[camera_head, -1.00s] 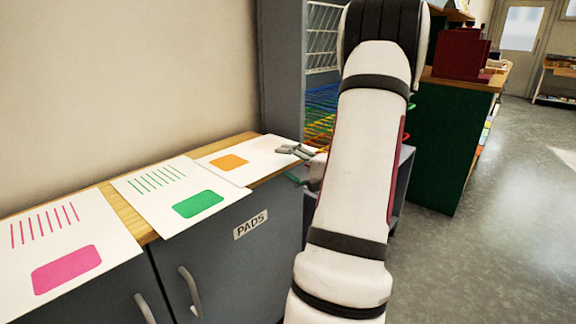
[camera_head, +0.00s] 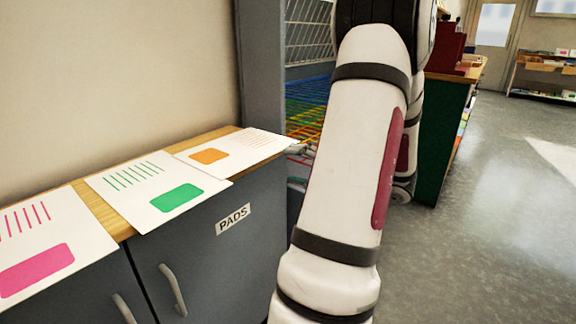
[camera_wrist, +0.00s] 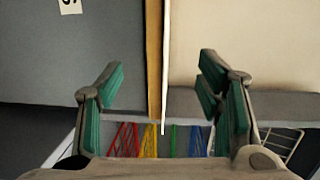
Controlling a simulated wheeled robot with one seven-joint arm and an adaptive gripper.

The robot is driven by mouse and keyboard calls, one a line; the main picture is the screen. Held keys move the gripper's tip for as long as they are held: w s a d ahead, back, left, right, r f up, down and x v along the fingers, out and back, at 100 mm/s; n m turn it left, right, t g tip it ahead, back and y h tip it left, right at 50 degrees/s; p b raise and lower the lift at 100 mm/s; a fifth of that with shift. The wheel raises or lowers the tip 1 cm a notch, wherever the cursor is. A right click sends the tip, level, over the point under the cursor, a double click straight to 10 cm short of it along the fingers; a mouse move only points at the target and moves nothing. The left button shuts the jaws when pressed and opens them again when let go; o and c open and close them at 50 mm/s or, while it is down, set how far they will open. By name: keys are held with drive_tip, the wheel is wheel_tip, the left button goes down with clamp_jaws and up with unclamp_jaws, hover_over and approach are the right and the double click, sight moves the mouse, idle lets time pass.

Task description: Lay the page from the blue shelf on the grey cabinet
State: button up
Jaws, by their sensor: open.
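The page with an orange block (camera_head: 236,150) lies flat on the wooden top of the grey cabinet (camera_head: 225,255), at its right end, with a corner over the front edge. In the wrist view this page (camera_wrist: 165,70) shows edge-on as a thin white strip beside the wooden top. In the head view my gripper (camera_head: 302,150) is mostly hidden by my arm, just right of the page's corner. The blue shelf (camera_head: 308,90) is in the rack; no page shows on its visible part.
Pages with a green block (camera_head: 178,197) and a pink block (camera_head: 37,268) lie farther left on the cabinet top. The grey rack (camera_head: 262,70) with coloured wire shelves stands behind my arm. A dark green unit (camera_head: 432,130) stands right; open floor lies beyond.

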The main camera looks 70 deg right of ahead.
drive_tip(key=shift+s, duration=0.1)
drive_tip(key=s+r, duration=0.1)
drive_tip(key=s+r+p, duration=0.1)
drive_tip(key=r, duration=0.1)
drive_tip(key=r+p, duration=0.1)
drive_tip(key=r, duration=0.1)
drive_tip(key=shift+s+a, duration=0.35)
drive_tip(key=shift+s, duration=0.05)
idle(0.8)
